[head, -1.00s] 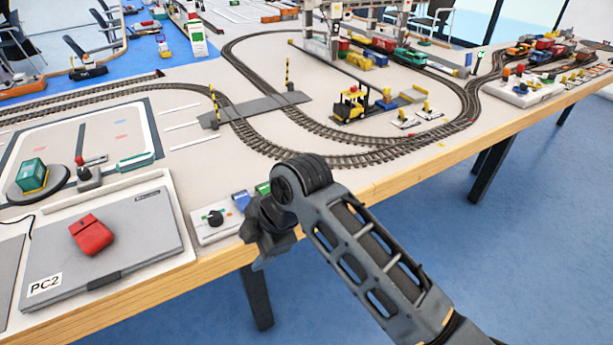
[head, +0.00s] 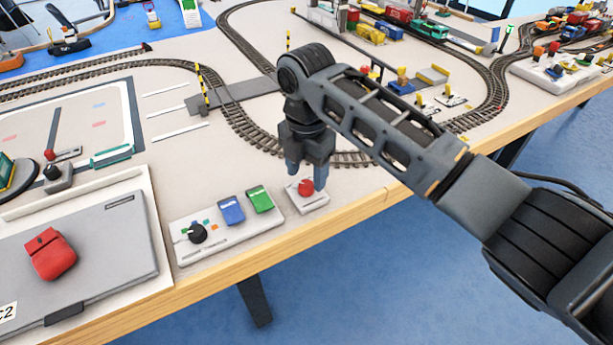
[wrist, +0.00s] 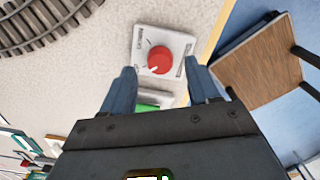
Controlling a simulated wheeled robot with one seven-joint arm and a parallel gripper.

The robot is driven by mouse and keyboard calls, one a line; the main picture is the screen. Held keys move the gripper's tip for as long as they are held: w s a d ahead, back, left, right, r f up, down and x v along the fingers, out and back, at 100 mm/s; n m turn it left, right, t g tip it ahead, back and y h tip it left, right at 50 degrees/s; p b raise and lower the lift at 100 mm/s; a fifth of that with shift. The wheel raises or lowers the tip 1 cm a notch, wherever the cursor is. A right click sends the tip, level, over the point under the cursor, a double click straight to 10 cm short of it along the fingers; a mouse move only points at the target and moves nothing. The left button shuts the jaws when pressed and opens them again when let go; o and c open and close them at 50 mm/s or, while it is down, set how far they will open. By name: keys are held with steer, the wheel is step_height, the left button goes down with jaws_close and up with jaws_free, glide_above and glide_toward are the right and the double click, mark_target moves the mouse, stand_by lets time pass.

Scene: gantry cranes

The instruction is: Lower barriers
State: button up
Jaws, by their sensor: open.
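A level crossing on the track has striped yellow-and-black barriers standing upright; the nearer barrier (head: 203,89) is left of my arm, and the farther barrier (head: 288,41) is beyond the arm. A control box (head: 228,222) with a black knob (head: 196,233), a blue rocker (head: 231,210) and a green rocker (head: 260,199) lies near the table edge. To its right is a small white box with a red knob (head: 306,187). My gripper (head: 306,178) is open, pointing down above the red knob, which shows between and ahead of the fingers in the wrist view (wrist: 160,60).
Curved track (head: 240,125) runs behind my gripper. A yellow-and-blue vehicle group is partly hidden behind my arm. A chair (wrist: 255,75) stands beyond the table edge.

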mark_target(306, 187)
steer(key=shift+f, duration=1.25)
steer(key=shift+c, duration=0.4)
steer(key=c, duration=0.9)
steer(key=shift+c, duration=0.2)
